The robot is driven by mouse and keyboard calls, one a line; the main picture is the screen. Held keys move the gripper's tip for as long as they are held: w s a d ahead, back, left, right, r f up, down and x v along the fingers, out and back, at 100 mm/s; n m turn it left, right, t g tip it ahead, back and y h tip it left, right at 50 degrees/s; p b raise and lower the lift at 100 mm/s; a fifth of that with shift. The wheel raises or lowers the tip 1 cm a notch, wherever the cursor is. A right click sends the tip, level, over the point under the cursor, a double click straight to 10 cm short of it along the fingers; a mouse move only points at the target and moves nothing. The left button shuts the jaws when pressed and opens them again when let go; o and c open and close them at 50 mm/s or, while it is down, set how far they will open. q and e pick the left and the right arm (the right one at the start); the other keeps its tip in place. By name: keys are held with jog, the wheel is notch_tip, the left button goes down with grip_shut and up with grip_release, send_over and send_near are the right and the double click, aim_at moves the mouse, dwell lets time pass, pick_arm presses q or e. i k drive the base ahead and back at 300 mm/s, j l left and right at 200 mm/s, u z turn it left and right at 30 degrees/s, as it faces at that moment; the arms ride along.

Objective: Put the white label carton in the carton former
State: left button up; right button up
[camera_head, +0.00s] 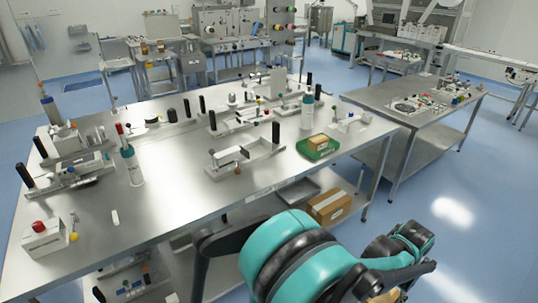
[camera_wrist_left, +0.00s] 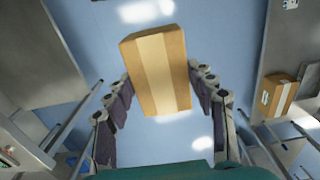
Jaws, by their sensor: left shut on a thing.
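My left gripper (camera_wrist_left: 161,82) is shut on a brown carton (camera_wrist_left: 158,70) with a pale tape strip, between its fingers over the blue floor. No white label shows on the side of this carton that faces the camera. A tan corner of the held carton (camera_head: 386,297) shows at the bottom edge of the head view, below my teal arm. Several metal fixtures stand on the steel table; one has an open tray-like frame (camera_head: 262,151). I cannot tell for sure which is the carton former. My right gripper is not in view.
Another taped carton (camera_head: 329,206) with a small white label lies on the shelf under the table; it also shows in the wrist view (camera_wrist_left: 279,95). A second table (camera_head: 398,103) stands right.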

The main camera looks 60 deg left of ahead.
aim_at(257, 152)
jog(key=i+u, duration=0.1)
jog(key=u, duration=0.4)
jog(key=i+u, duration=0.15)
jog(key=u, duration=0.3)
jog(key=i+u, duration=0.1)
jog(key=u, duration=0.4)
jog(key=i+l+u, duration=0.1)
jog(key=u, duration=0.35)
